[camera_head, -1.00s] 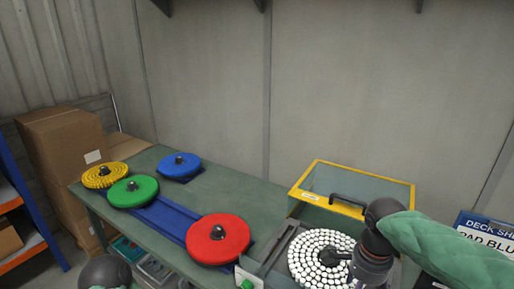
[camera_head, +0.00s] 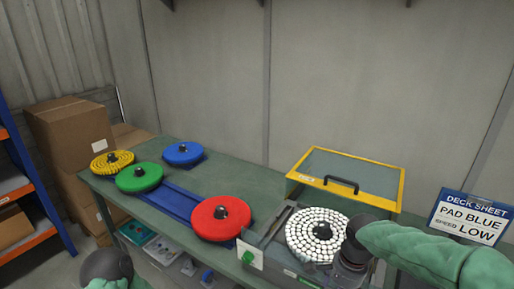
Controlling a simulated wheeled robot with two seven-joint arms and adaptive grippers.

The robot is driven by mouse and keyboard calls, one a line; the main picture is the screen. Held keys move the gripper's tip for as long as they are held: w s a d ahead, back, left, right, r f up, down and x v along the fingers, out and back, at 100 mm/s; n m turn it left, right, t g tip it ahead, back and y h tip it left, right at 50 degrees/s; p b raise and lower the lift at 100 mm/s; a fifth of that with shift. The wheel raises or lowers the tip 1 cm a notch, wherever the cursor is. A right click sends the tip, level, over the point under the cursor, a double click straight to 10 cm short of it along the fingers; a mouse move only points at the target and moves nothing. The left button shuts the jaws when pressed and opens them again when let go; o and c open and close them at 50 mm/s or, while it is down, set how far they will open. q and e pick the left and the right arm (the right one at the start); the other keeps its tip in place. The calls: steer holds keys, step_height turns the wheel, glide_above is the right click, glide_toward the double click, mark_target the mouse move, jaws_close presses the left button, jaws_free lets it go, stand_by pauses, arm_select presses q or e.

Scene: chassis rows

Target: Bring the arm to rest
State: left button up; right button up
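My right arm comes in from the right in a green sleeve. Its dark wrist and gripper (camera_head: 347,278) point down at the right edge of the white beaded disc (camera_head: 312,240), apart from the disc's dark hub. The fingertips are cut off or hidden, so I cannot see whether they are open. Of my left arm, only a dark rounded joint and some green sleeve show at the bottom left; its gripper is out of view. The white disc sits in a machine (camera_head: 268,262) with a raised yellow-framed clear lid (camera_head: 398,190).
Yellow (camera_head: 100,168), green (camera_head: 148,180), blue (camera_head: 176,158) and red (camera_head: 208,228) pads lie on the green bench (camera_head: 232,182). A deck sheet sign (camera_head: 470,216) reads PAD BLUE, SPEED LOW. Cardboard boxes (camera_head: 65,135) and a shelf (camera_head: 30,215) stand left.

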steer(key=s+a+f+n+y, duration=0.1)
steer(key=a+f+n, duration=0.25)
steer(key=f, duration=0.65)
steer(key=s+a+f+n+y, duration=0.15)
steer(key=a+f, duration=0.25)
steer(key=f, duration=0.6)
steer(key=s+a+f+n, duration=0.2)
steer(key=s+f, duration=0.3)
steer(key=f, duration=0.2)
steer(key=s+a+f+n, duration=0.1)
steer(key=s+f+n, duration=0.1)
steer(key=s+f, duration=0.4)
steer(key=shift+a+f+n, duration=0.4)
steer(key=shift+f, duration=0.55)
steer(key=shift+w+y, duration=0.1)
steer(key=shift+y, duration=0.15)
